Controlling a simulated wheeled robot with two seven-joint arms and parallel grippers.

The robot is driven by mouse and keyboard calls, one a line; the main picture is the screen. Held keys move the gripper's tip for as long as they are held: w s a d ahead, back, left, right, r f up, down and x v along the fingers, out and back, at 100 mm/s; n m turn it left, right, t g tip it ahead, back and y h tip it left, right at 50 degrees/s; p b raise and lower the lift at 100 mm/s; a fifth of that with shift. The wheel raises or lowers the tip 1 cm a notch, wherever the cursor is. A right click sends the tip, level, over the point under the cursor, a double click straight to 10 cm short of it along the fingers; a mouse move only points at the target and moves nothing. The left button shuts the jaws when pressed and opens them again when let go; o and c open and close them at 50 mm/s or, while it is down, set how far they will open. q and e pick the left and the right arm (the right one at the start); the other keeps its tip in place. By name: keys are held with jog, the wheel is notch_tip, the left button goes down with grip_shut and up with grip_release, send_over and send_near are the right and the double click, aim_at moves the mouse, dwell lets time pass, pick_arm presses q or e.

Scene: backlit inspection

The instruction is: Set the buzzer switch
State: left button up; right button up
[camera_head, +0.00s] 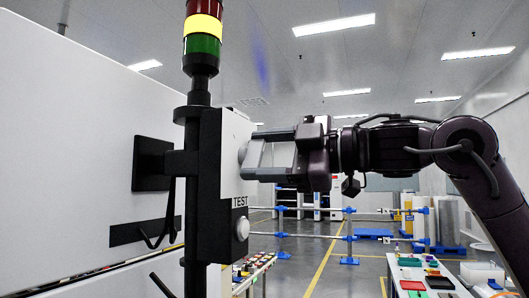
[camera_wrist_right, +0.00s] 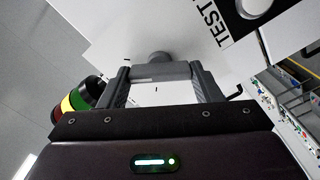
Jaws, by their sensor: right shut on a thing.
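A white switch panel (camera_head: 236,127) is fixed to a black post beside a big white cabinet. The buzzer switch looks like a grey rotary knob (camera_head: 243,154) with a wide handle bar, which shows in the right wrist view (camera_wrist_right: 160,71). My right gripper (camera_head: 250,160) reaches in from the right and is shut on the knob's bar. In the right wrist view one finger is at each end of the bar. The switch markings are too small or hidden to read. My left gripper is not in view.
Below the knob are a TEST label and a round white button (camera_head: 242,229). A red, yellow and green signal tower (camera_head: 203,40) stands above on the post. Tables with small parts (camera_head: 425,275) stand lower right, with open floor between.

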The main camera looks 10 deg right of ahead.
jog(key=shift+m, duration=1.1)
jog(key=o, duration=1)
jog(key=b+v, duration=0.2)
jog(key=v, duration=0.5)
jog(key=shift+s+d+b, duration=0.2)
jog(key=shift+d+b, duration=0.15)
jog(key=shift+a, duration=0.1)
